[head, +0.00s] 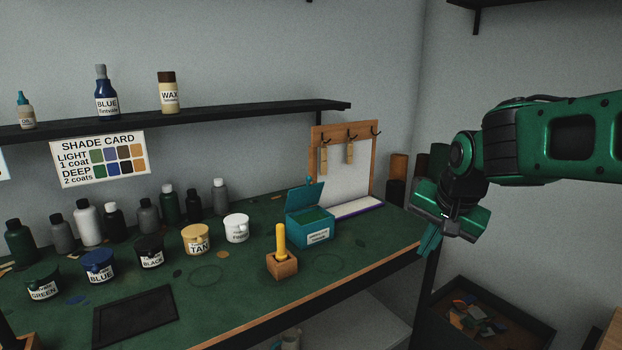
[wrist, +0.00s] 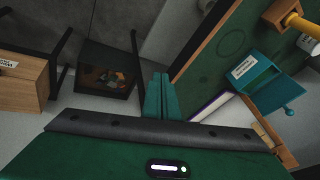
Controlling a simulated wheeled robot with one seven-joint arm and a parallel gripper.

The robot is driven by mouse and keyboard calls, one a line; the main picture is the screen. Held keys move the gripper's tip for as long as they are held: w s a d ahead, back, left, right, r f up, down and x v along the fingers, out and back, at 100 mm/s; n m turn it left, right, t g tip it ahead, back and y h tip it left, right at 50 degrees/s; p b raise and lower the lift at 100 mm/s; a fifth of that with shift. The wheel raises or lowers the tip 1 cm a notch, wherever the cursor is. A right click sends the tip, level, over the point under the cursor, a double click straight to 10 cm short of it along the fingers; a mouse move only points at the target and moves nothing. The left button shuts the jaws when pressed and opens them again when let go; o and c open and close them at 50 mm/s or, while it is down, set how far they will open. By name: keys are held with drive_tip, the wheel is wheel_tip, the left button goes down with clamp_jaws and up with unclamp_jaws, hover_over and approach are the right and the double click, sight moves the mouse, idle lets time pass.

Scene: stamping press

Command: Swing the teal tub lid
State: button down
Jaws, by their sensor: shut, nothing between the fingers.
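The teal tub (head: 311,233) stands on the green bench top near its right end, with a white label on its front. Its teal lid (head: 304,196) is raised, tilted up at the back edge, with a small round knob at the top. The tub also shows at the right of the wrist view (wrist: 243,86), with its lid (wrist: 272,97) and knob (wrist: 289,112). My gripper (head: 430,243) is shut and empty, off to the right of the tub and apart from it, beyond the bench's right edge. Its fingers also show in the wrist view (wrist: 160,95).
A yellow-handled tool in a wooden block (head: 282,265) stands just in front of the tub. A white tub (head: 237,230) and a tan tub (head: 196,239) are to its left. A hook board (head: 344,145) stands behind. A dark bin (head: 490,320) sits below right.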

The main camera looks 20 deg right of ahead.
drive_tip(key=w+a+r+m+t, duration=0.25)
drive_tip(key=w+a+r, duration=0.4)
drive_tip(key=w, duration=0.45)
drive_tip(key=m+t+y, duration=0.2)
drive_tip(key=t, duration=0.2)
approach(310, 178)
drive_tip(key=x, duration=0.6)
drive_tip(key=shift+w+f, duration=0.15)
drive_tip(key=shift+w, duration=0.15)
drive_tip(key=shift+d, duration=0.1)
